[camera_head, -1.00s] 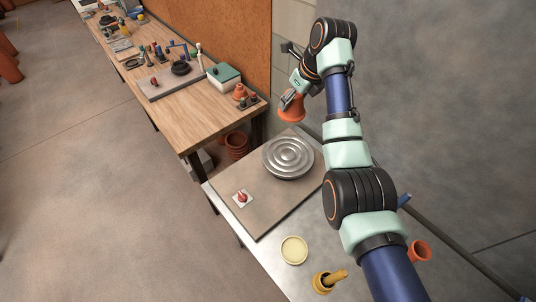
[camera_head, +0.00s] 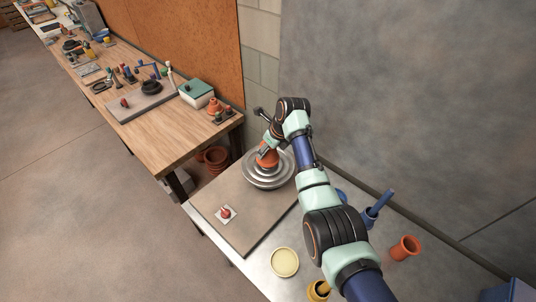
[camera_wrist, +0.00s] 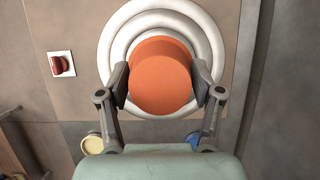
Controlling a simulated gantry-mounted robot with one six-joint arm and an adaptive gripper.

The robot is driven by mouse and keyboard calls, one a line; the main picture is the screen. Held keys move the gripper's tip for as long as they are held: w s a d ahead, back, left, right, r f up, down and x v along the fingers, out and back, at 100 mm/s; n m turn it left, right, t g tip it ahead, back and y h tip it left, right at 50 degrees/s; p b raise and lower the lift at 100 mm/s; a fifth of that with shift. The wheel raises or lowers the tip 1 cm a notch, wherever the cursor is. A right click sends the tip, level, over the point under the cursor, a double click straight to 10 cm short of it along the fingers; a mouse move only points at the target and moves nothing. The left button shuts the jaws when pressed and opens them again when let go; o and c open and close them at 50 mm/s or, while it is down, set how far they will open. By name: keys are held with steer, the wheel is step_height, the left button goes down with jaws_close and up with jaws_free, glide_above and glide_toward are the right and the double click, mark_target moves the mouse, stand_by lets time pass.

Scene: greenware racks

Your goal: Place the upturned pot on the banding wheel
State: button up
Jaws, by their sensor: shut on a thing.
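The orange terracotta pot (camera_head: 268,158) is upturned, its flat round base facing my wrist camera (camera_wrist: 160,76). My gripper (camera_head: 266,150) is shut on the pot, with one finger on each side of it in the wrist view (camera_wrist: 160,86). The banding wheel (camera_head: 258,180) is a silver disc with concentric rings, and it shows behind the pot in the wrist view (camera_wrist: 116,40). The pot is over the wheel, a little toward the lower side of its rings in the wrist view. I cannot tell whether its rim touches the wheel.
The wheel stands on a brown board (camera_head: 236,222) with a red switch (camera_head: 225,212). A cream round dish (camera_head: 284,262), a yellow pot (camera_head: 318,291) and another terracotta pot (camera_head: 405,248) are nearby. A wooden bench (camera_head: 160,150) with tools stands at left. A grey wall rises behind.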

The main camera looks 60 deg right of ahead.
steer(key=shift+f, duration=1.25)
steer(key=shift+f, duration=0.15)
steer(key=o, duration=1.3)
steer(key=p+v, duration=0.2)
steer(key=v, duration=1)
